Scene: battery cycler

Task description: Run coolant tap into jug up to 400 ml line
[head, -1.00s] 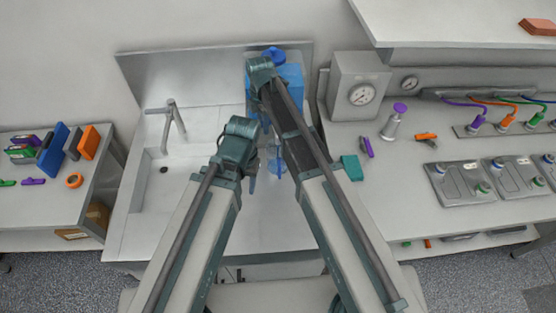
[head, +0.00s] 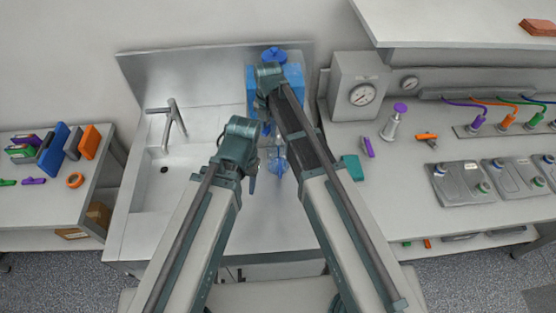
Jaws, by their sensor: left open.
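The blue coolant tank (head: 293,79) with a blue cap (head: 273,54) stands at the back of the sink counter. Its tap is hidden behind my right arm. A clear jug (head: 278,163) stands in front of the tank, with blue showing in it. Its 400 ml line and the level are too small to read. My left gripper (head: 253,182) is open just left of the jug, apart from it as far as I can see. My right gripper (head: 262,108) is at the tank's front left, mostly covered by its own wrist. I cannot tell whether it holds anything.
A sink (head: 170,190) with a grey faucet (head: 172,122) lies to the left. A gauge box (head: 357,75) and a teal block (head: 351,167) are on the right bench. The counter in front of the jug is clear.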

